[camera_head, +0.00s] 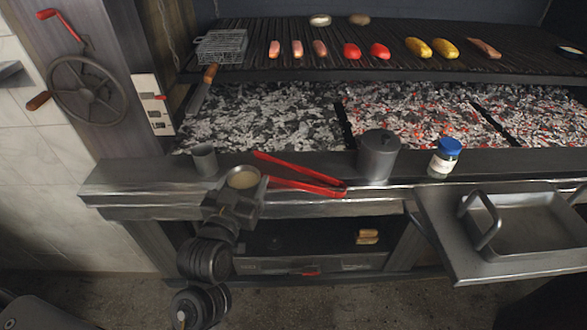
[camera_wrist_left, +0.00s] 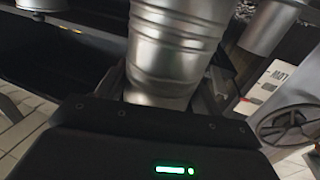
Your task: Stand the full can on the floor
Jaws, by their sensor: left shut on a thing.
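The full can (camera_head: 243,177) is a metal can with a pale tan fill showing at its open top, in the head view. It is upright at the front edge of the grill ledge. My left gripper (camera_head: 232,203) is shut on it. In the left wrist view the ribbed silver can (camera_wrist_left: 175,45) stands large between the fingers, with its lower end hidden by the gripper. The floor (camera_head: 120,290) shows as dark speckled ground at the bottom of the head view. My right gripper is not in view.
A second metal can (camera_head: 204,160) stands left on the ledge (camera_head: 130,178). Red tongs (camera_head: 300,181), a lidded pot (camera_head: 378,155) and a blue-capped jar (camera_head: 444,158) are to the right. A side shelf with a metal pan (camera_head: 535,222) juts out at right. Open floor lies at lower left.

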